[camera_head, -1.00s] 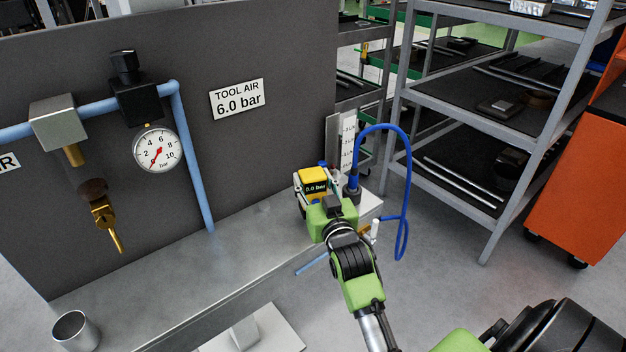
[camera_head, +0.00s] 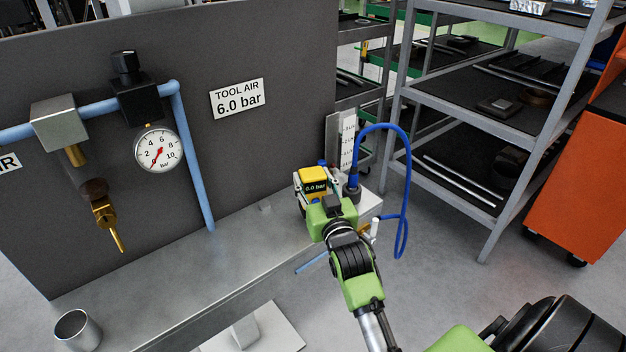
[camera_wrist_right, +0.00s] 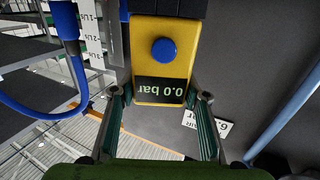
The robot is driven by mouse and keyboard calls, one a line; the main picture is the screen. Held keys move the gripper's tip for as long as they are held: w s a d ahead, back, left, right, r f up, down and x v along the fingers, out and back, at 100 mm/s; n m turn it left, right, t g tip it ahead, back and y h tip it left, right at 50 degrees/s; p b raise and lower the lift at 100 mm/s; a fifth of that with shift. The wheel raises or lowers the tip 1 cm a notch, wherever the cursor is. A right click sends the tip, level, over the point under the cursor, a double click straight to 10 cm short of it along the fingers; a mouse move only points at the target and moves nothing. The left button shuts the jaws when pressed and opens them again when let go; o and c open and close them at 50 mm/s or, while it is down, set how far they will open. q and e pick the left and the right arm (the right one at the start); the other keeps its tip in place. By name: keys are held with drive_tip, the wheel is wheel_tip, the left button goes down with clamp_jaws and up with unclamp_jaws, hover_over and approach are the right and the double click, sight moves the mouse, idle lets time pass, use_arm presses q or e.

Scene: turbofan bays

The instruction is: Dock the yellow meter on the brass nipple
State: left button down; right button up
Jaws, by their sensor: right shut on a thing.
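The yellow meter (camera_head: 314,175) has a dark display reading 0.0 bar and stands above the right end of the bench. In the right wrist view the meter (camera_wrist_right: 165,60) shows its blue round button, with the display upside down. My right gripper (camera_head: 311,199) is shut on the meter, one finger on each side of it. The brass nipple cannot be made out for certain; brass fittings (camera_head: 105,212) hang below the pipe at the left, well away from the meter. My left gripper is out of view.
A blue hose (camera_head: 408,170) loops beside the gripper. A dark panel (camera_head: 265,140) with a dial gauge (camera_head: 158,150) and blue pipe stands behind the bench (camera_head: 190,265). A metal cup (camera_head: 76,331) stands front left.

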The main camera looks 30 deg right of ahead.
drive_tip(key=shift+f+b, duration=0.35)
drive_tip(key=shift+f, duration=0.2)
drive_tip(key=o, duration=1)
drive_tip(key=shift+o, duration=0.2)
drive_tip(key=shift+s, duration=0.1)
drive_tip(key=shift+p+v, duration=1.15)
drive_tip(key=shift+v, duration=1.45)
drive_tip(key=p+v, duration=0.1)
drive_tip(key=v, duration=0.4)
drive_tip(key=shift+s, duration=0.3)
drive_tip(key=shift+a, duration=0.1)
